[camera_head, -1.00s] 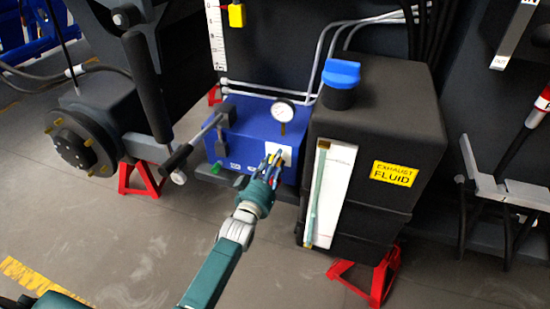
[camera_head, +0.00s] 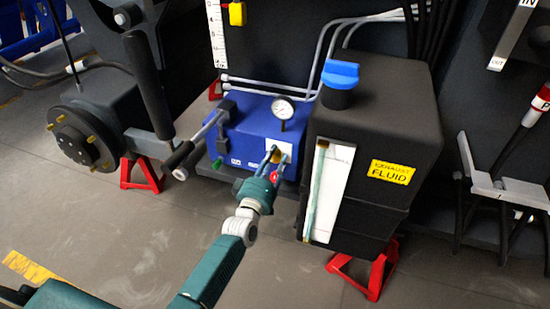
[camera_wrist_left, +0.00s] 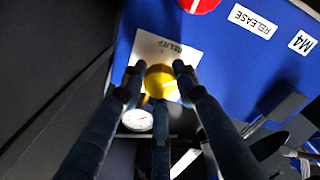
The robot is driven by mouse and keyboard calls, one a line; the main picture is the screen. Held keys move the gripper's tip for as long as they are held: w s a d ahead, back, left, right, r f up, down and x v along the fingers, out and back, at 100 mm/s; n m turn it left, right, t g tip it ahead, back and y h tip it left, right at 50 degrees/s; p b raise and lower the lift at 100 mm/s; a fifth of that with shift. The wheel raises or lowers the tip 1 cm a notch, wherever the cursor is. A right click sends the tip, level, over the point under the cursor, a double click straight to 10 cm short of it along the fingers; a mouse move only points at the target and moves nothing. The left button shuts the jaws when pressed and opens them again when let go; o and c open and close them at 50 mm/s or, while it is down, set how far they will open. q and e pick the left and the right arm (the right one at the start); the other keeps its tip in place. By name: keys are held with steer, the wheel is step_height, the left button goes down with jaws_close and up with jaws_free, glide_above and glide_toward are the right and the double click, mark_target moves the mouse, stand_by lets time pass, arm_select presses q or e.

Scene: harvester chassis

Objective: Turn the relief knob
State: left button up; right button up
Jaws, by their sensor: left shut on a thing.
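The relief knob (camera_wrist_left: 160,82) is a round yellow knob on a white plate (camera_wrist_left: 150,52) marked RELIEF, on the front of a blue box (camera_wrist_left: 230,60). In the head view the knob (camera_head: 279,157) shows partly between my fingers. My left gripper (camera_head: 273,153) reaches the plate from the front. In the left wrist view its fingers (camera_wrist_left: 158,75) are closed against the knob from both sides, with a third finger below it in the picture. My right gripper is not in view.
A pressure gauge (camera_head: 282,109) stands on the blue box. The black exhaust fluid tank (camera_head: 390,110) with a blue cap (camera_head: 340,73) is close on the right. A black-handled lever (camera_head: 178,155) sticks out on the left. The floor in front is clear.

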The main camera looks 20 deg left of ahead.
arm_select(q)
steer(key=shift+a, duration=0.1)
stand_by(0.4)
steer(key=o, duration=1.1)
steer(key=shift+o, duration=0.2)
steer(key=s, duration=1.2)
steer(key=shift+a+f, duration=0.2)
steer(key=shift+f, duration=0.05)
